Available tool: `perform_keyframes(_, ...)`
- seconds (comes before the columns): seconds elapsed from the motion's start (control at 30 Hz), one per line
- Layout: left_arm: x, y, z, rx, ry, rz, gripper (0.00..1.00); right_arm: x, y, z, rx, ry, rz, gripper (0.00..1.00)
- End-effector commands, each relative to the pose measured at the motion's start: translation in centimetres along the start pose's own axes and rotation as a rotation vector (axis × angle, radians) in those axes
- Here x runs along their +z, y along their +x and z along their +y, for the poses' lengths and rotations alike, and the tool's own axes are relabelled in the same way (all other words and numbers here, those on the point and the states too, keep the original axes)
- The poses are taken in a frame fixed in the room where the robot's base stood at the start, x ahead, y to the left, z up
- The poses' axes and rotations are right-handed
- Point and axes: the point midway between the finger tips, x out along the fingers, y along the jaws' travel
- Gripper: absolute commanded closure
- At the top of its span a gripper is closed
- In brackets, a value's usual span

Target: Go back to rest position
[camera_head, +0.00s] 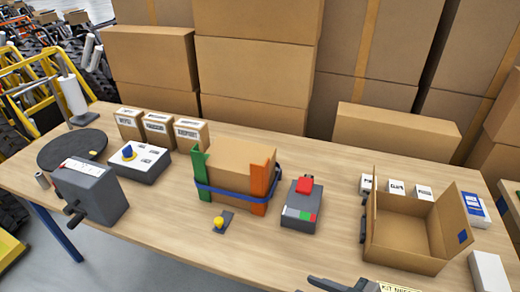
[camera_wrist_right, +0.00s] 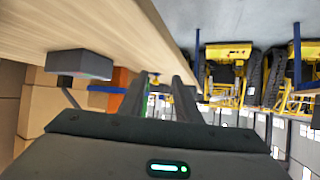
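My right gripper (camera_wrist_right: 160,84) shows in the right wrist view with its two dark fingers apart and nothing between them. In the head view a dark grey piece at the bottom edge (camera_head: 340,286) looks like part of it, near the table's front edge, mostly cut off. My left gripper is not in view. A cardboard carton (camera_head: 238,165) stands mid-table between a green bracket (camera_head: 200,175) and an orange bracket (camera_head: 262,182), with a blue band (camera_head: 225,195) around them.
On the wooden table (camera_head: 160,225) are a grey device with a red top (camera_head: 302,203), an open carton (camera_head: 405,240), a grey crank box (camera_head: 92,193), a control box (camera_head: 138,163), a yellow-knobbed piece (camera_head: 220,222) and several small boxes (camera_head: 158,130). Large cartons stack behind. The front left tabletop is clear.

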Motion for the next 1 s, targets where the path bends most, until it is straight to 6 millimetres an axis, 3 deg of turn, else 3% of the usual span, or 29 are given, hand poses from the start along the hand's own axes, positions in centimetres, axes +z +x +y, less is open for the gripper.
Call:
perform_keyframes(0.37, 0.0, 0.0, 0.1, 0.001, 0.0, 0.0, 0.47, 7.3, -1.4, -1.3, 0.117, 0.141, -0.261, 0.69)
perform_keyframes(0.6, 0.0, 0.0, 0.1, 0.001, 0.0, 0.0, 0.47, 13.0, -4.3, -2.1, 0.258, 0.284, -0.476, 0.69)
perform_keyframes(1.0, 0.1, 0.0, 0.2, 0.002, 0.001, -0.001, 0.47, 19.1, -9.2, -3.4, 0.466, 0.478, -0.715, 0.69)
